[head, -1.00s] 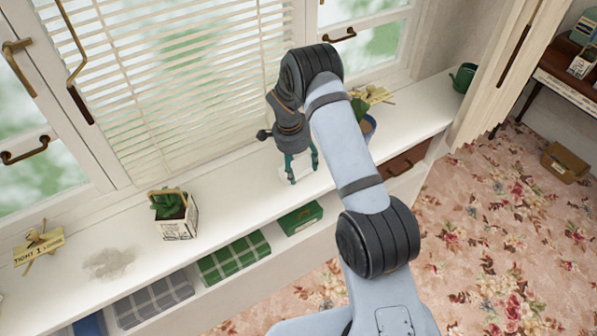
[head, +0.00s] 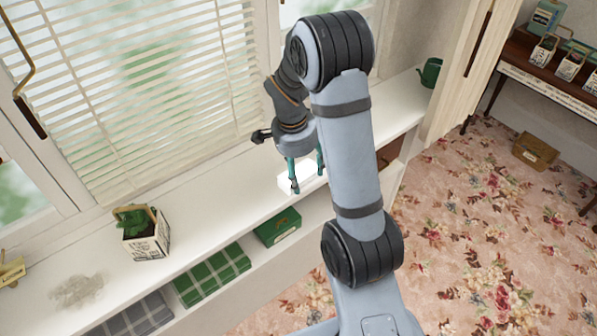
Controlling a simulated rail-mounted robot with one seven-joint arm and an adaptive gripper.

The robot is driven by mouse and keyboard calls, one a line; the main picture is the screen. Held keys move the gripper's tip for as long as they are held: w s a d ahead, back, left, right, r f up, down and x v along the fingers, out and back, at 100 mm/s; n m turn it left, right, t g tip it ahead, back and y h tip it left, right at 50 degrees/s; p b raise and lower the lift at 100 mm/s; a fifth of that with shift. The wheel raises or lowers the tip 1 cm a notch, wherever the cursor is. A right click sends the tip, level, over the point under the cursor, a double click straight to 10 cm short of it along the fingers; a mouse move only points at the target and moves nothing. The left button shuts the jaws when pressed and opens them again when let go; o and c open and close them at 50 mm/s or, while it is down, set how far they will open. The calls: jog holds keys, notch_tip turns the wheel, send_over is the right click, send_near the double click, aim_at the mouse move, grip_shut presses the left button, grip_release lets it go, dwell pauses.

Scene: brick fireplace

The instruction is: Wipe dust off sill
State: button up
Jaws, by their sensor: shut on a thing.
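The white window sill (head: 210,215) runs along the window from lower left to upper right. A grey dust patch (head: 77,291) lies on the sill at the lower left. My gripper (head: 308,178) is over the right part of the sill, with its teal fingers pointing down. It is shut on a white block-like thing (head: 297,181) at the sill's surface; its exact kind is hard to tell. Whether the white thing touches the sill cannot be told. The dust patch is well to the left of my gripper.
A potted plant in a white box (head: 146,240) stands on the sill between the dust and my gripper. A small yellow sign (head: 11,271) is at the far left. A green watering can (head: 430,72) stands at the right end. Below are folded cloths (head: 212,276) and a green box (head: 278,227).

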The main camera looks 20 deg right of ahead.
jog(key=o, duration=0.5)
jog(key=c, duration=0.4)
jog(key=shift+c, duration=0.4)
